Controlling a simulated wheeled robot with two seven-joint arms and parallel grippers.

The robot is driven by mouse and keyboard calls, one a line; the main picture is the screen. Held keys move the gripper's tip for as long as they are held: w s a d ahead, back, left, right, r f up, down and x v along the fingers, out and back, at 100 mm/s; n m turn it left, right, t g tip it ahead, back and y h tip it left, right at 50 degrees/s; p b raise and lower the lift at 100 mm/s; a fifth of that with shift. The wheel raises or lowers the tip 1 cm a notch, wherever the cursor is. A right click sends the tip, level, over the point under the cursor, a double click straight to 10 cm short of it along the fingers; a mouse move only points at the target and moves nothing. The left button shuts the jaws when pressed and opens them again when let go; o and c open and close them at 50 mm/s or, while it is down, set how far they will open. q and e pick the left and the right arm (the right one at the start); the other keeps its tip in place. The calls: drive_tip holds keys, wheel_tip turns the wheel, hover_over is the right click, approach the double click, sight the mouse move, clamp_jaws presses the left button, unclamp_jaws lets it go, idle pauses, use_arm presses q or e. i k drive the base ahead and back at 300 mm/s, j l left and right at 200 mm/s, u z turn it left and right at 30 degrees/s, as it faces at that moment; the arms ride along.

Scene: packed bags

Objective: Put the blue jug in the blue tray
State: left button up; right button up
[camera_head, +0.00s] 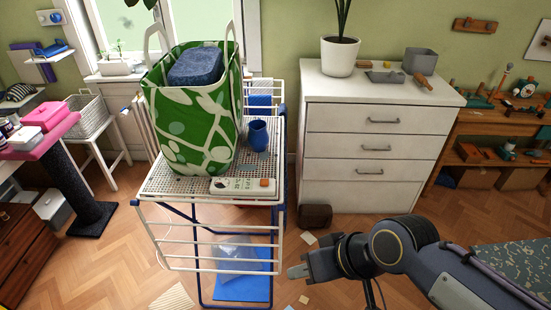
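A small dark blue jug (258,135) stands upright on the perforated white top of a rack (170,183), to the right of a large green and white bag (195,130). A flat blue thing (242,289) lies low under the rack, partly covered by a clear plastic-like item (240,254); I cannot tell if it is the blue tray. My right gripper (297,271) is in front of the rack, at its lower right, apart from the jug. Its finger gap does not show clearly. My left gripper is out of view.
A white label or remote-like item (230,186) lies at the rack's front edge. A white dresser (375,140) with a plant pot (339,56) stands to the right. A pink-topped stand (50,130) is at the left. Wooden floor (105,262) lies open between the rack and the stand.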

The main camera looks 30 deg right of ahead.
sight(53, 55)
drive_tip(key=k+u, duration=0.1)
drive_tip(key=u, duration=0.3)
drive_tip(key=k+u, duration=0.15)
drive_tip(key=u, duration=0.2)
drive_tip(key=k+j+u, duration=0.1)
drive_tip(key=u, duration=0.3)
drive_tip(key=k+j+u, duration=0.1)
drive_tip(key=u, duration=0.25)
drive_tip(key=l+u, duration=0.1)
drive_tip(key=l, duration=0.55)
drive_tip(key=l+u, duration=0.1)
drive_tip(key=l, duration=0.55)
drive_tip(key=k+l+u, duration=0.1)
drive_tip(key=l, duration=0.55)
drive_tip(key=k+l+u, duration=0.1)
drive_tip(key=l, duration=0.5)
drive_tip(key=k+l, duration=0.1)
drive_tip(key=l, duration=0.5)
drive_tip(key=k+l, duration=0.1)
drive_tip(key=l, duration=0.45)
